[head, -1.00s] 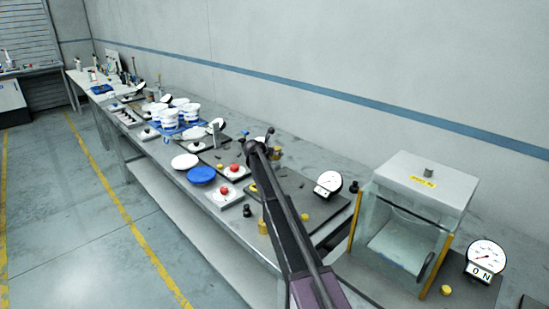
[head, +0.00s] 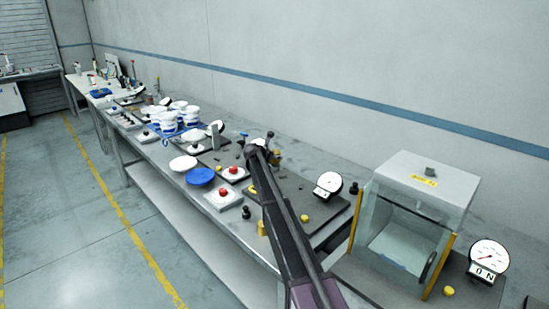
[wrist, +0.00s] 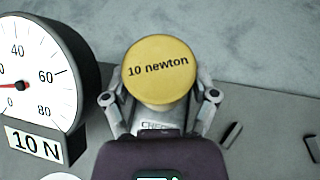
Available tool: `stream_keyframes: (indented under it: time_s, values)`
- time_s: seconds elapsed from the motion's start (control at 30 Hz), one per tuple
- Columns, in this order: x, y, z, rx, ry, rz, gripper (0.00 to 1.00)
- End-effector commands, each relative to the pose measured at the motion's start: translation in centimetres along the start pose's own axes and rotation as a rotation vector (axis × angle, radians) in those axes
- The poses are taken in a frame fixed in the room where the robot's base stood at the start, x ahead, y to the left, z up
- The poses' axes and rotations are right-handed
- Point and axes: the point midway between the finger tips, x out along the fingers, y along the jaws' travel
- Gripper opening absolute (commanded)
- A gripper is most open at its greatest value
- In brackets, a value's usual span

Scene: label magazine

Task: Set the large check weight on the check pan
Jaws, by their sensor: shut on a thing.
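The large check weight (wrist: 160,70), a yellow cylinder marked "10 newton", is between the fingers of my gripper (wrist: 161,105) in the wrist view. The fingers are shut on its two sides. A plate with the letters "CHEC" (wrist: 158,126) shows below the weight, cut off by my gripper body. The check pan itself is not clearly seen, and I cannot tell whether the weight touches anything beneath. In the head view my gripper (head: 272,157) is at the far end of my arm, small and largely hidden.
A dial gauge labelled "10 N" (wrist: 35,80) stands close left of the weight in the wrist view. Dark small blocks (wrist: 232,135) lie to the right. In the head view, a glass-sided cabinet (head: 405,235) stands at right, and a blue dish (head: 200,176) lies left of my arm.

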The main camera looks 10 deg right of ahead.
Motion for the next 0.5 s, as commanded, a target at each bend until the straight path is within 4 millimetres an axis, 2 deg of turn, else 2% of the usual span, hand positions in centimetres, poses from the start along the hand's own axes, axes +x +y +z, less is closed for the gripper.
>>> stream_keyframes:
  time_s: [0.03, 0.2, 0.5]
  values:
    - [0.36, 0.00, -0.61, -0.001, -0.002, 0.000, 0.14]
    - [0.72, -0.01, -1.25, -0.002, -0.003, 0.000, 0.14]
    - [0.77, -0.03, -1.30, -0.001, -0.003, 0.000, 0.14]
